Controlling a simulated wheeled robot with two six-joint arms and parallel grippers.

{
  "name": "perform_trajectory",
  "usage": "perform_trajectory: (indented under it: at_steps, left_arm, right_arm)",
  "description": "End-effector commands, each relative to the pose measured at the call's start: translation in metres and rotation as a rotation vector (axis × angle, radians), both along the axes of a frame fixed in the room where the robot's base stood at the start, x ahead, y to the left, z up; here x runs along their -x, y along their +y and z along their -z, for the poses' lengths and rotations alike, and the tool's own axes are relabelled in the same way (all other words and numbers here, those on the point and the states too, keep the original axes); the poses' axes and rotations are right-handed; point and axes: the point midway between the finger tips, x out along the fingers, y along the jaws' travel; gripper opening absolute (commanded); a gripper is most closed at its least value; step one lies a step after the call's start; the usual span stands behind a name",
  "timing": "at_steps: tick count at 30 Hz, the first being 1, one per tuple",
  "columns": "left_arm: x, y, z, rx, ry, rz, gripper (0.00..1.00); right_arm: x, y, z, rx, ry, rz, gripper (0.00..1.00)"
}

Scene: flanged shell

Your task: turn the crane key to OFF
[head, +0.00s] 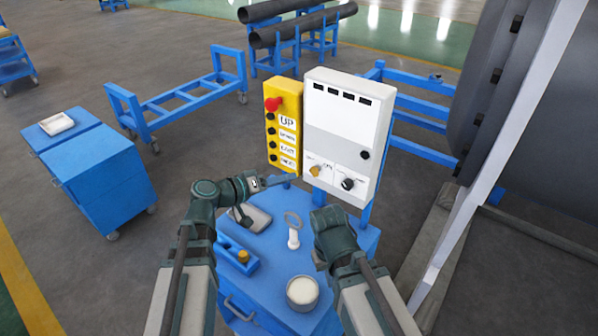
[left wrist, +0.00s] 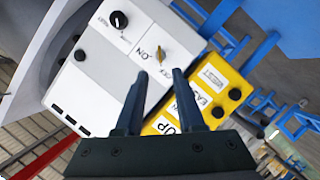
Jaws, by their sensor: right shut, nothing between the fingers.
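The crane key (head: 314,170) is a small yellow knob low on the front of a white control box (head: 343,125). In the left wrist view the key (left wrist: 160,43) is beside the lettering "ON"; I cannot tell its exact setting. My left gripper (head: 287,180) is just left of the key, in front of the lower end of the yellow pendant. In the left wrist view its two fingers (left wrist: 159,74) are apart and empty, pointing towards the key without touching it. My right gripper (head: 319,262) is low over the blue cart, its fingers mostly hidden by my arm.
A yellow button pendant (head: 283,125) with a red knob adjoins the white box on its left. A black knob (head: 348,184) is right of the key. The blue cart (head: 270,278) below carries a white cup (head: 302,290) and a ring-topped white piece (head: 293,236).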

Motion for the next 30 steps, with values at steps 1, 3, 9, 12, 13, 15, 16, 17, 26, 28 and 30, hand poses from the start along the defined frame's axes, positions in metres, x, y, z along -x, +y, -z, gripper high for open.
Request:
perform_trajectory:
  at_steps: [1, 3, 9, 12, 13, 15, 16, 17, 26, 28, 30]
  left_arm:
    - [0.008, 0.008, -0.005, 0.000, 0.000, -0.004, 0.38]
    - [0.014, 0.015, -0.007, -0.001, -0.001, -0.003, 0.38]
    - [0.024, 0.028, -0.011, 0.000, 0.000, -0.001, 0.38]
    - [0.025, 0.030, -0.011, 0.000, 0.000, 0.000, 0.38]
    - [0.025, 0.030, -0.011, 0.000, 0.000, 0.000, 0.38]
    - [0.025, 0.030, -0.011, 0.000, 0.001, 0.001, 0.38]
    - [0.025, 0.030, -0.011, 0.000, 0.000, 0.001, 0.38]
    - [0.025, 0.030, -0.011, 0.000, 0.000, 0.001, 0.38]
    - [0.025, 0.029, -0.010, -0.002, 0.001, 0.002, 0.38]
    - [0.028, 0.023, -0.006, -0.017, 0.015, 0.019, 0.38]
    - [0.036, 0.009, 0.006, -0.060, 0.056, 0.059, 0.38]
  right_arm:
    - [0.000, 0.000, -0.005, 0.000, 0.000, 0.000, 0.00]
    - [0.000, 0.000, -0.007, 0.000, 0.000, 0.000, 0.00]
    - [0.000, 0.000, -0.011, 0.000, 0.000, -0.001, 0.00]
    - [0.000, 0.000, -0.011, 0.000, 0.000, -0.001, 0.00]
    - [0.000, 0.000, -0.011, 0.000, 0.000, -0.001, 0.00]
    - [0.000, 0.000, -0.011, 0.000, 0.000, 0.000, 0.00]
    - [0.000, 0.000, -0.011, 0.000, 0.000, 0.000, 0.00]
    - [0.000, 0.000, -0.011, 0.000, 0.000, 0.000, 0.00]
    - [0.000, 0.000, -0.011, 0.000, 0.000, 0.000, 0.00]
    - [0.000, 0.000, -0.011, 0.000, 0.000, 0.000, 0.00]
    - [0.000, 0.000, -0.011, 0.000, 0.000, 0.000, 0.00]
